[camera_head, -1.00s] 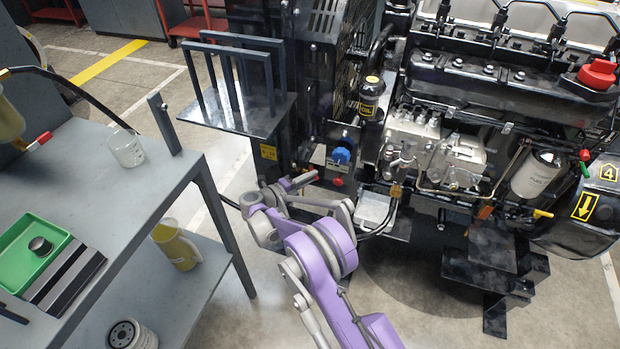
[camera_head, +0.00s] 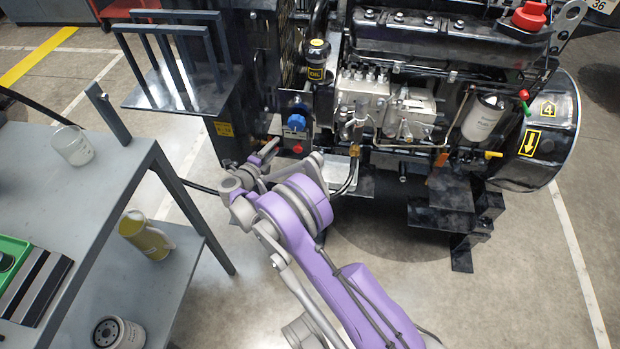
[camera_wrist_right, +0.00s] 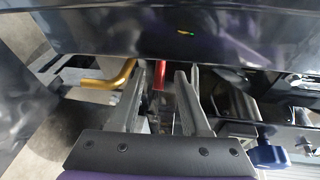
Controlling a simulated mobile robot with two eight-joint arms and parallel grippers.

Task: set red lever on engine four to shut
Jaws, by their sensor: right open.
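Engine four is the black engine at the right in the head view, with its yellow "4" label (camera_head: 547,109) on a round black housing. A small red part (camera_head: 297,149) shows low on the engine's left side, below a blue knob (camera_head: 297,120). My right gripper (camera_head: 268,152) is just left of this red part, open. In the right wrist view, a thin red lever (camera_wrist_right: 160,75) shows between the spread fingertips of my right gripper (camera_wrist_right: 162,72), apparently untouched. Its upper end is hidden under a dark surface. My left gripper is not in view.
A yellow-gold pipe or handle (camera_wrist_right: 108,78) is left of the fingers in the right wrist view, and a blue knob (camera_wrist_right: 268,156) is at right. A grey bench (camera_head: 95,190) stands at left. Another red-tipped handle (camera_head: 523,95) is by the fuel filter (camera_head: 483,117).

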